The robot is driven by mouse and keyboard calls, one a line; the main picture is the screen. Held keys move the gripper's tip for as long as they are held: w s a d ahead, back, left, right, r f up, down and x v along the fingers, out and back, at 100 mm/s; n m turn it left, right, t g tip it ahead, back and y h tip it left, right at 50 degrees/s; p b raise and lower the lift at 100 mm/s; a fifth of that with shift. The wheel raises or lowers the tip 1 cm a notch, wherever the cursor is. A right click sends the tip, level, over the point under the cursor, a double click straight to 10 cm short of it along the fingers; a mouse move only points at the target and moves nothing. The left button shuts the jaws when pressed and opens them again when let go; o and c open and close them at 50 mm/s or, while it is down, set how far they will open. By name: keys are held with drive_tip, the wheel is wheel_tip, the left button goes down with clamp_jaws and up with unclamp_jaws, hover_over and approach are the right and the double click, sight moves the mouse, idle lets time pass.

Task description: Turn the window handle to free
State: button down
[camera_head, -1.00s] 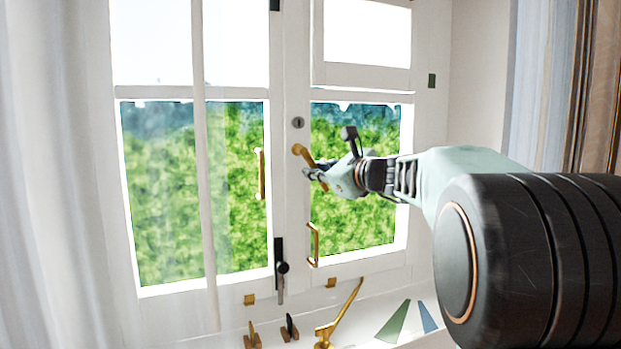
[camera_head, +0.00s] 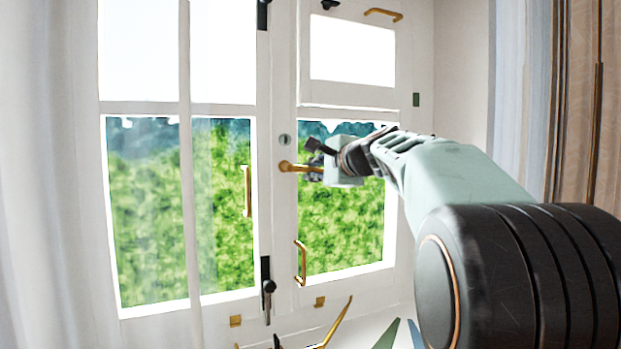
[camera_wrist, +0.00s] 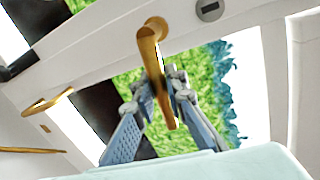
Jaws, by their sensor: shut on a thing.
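The window handle (camera_head: 298,167) is a brass lever on the white middle stile, just below a round lock cylinder (camera_head: 285,139). It lies about level, its free end pointing right. My gripper (camera_head: 317,166) is shut on the lever's outer part. In the wrist view the brass handle (camera_wrist: 150,48) runs down between the two fingers of my gripper (camera_wrist: 157,84). The fingers partly hide the handle's end in the head view. The right casement looks closed in its frame.
Brass pulls sit on the left casement (camera_head: 247,192) and lower on the right one (camera_head: 300,262). A black bolt (camera_head: 267,280) is on the stile. A brass stay (camera_head: 337,322) rises from the sill. Curtains (camera_head: 40,180) hang left.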

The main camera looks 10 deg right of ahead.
drive_tip(key=shift+r+n+h, duration=0.3)
drive_tip(key=shift+r+n, duration=0.1)
drive_tip(key=shift+n, duration=0.3)
drive_tip(key=shift+r, duration=0.1)
drive_tip(key=c, duration=2)
unclamp_jaws()
drive_tip(key=shift+o, duration=0.2)
drive_tip(key=v, duration=0.7)
drive_tip(key=shift+s, duration=0.3)
drive_tip(key=shift+d, duration=0.1)
